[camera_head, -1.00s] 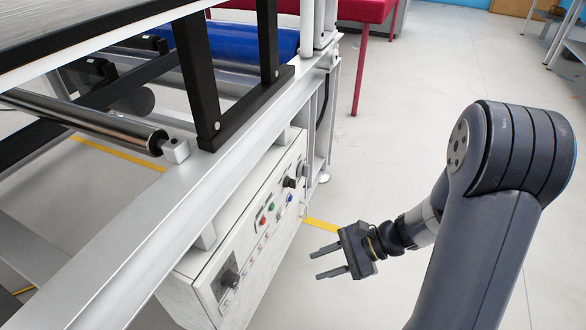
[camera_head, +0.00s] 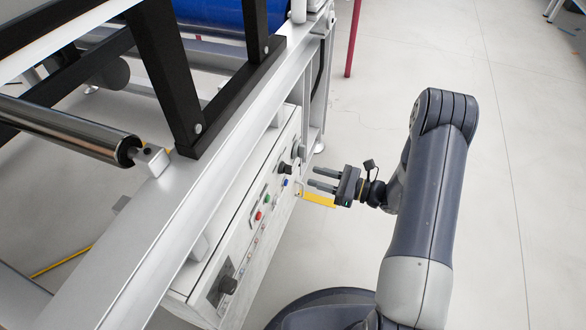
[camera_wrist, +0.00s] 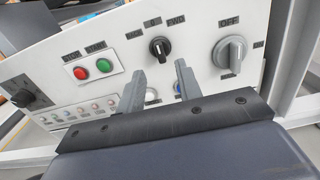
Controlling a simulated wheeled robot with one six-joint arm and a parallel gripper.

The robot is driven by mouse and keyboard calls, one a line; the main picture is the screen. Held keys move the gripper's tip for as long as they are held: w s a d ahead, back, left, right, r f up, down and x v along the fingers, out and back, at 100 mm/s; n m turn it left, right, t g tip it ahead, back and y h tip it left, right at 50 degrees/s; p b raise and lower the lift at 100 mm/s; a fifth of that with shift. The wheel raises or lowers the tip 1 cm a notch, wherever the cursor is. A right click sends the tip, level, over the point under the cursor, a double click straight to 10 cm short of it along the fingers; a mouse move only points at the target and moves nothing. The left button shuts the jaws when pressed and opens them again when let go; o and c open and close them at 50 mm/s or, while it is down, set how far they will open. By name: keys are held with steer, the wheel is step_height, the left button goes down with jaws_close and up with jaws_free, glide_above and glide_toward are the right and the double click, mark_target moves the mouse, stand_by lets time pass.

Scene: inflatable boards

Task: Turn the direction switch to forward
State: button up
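The direction switch (camera_wrist: 160,47) is a small black knob on the white control panel (camera_wrist: 212,18), with a label that reads FWD at its upper right. In the wrist view its handle appears roughly upright, near the middle mark; its exact setting is hard to read. It also shows in the head view (camera_head: 285,168). My gripper (camera_head: 312,178) is open and empty, just right of the panel. In the wrist view my gripper (camera_wrist: 160,67) has its two fingers apart, below the knob in the picture, with the knob above the gap. No contact with the knob shows.
A larger grey rotary switch (camera_wrist: 229,52) marked OFF sits right of the knob. Red (camera_wrist: 80,72) and green (camera_wrist: 104,65) buttons lie to its left, with a row of small lights below. The machine's metal rail (camera_head: 190,190) overhangs the panel. Floor to the right is clear.

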mark_target(286, 169)
steer(key=b+x, duration=0.1)
steer(key=x, duration=0.6)
steer(key=shift+a, duration=0.4)
steer(key=shift+w, duration=0.1)
steer(key=c, duration=0.6)
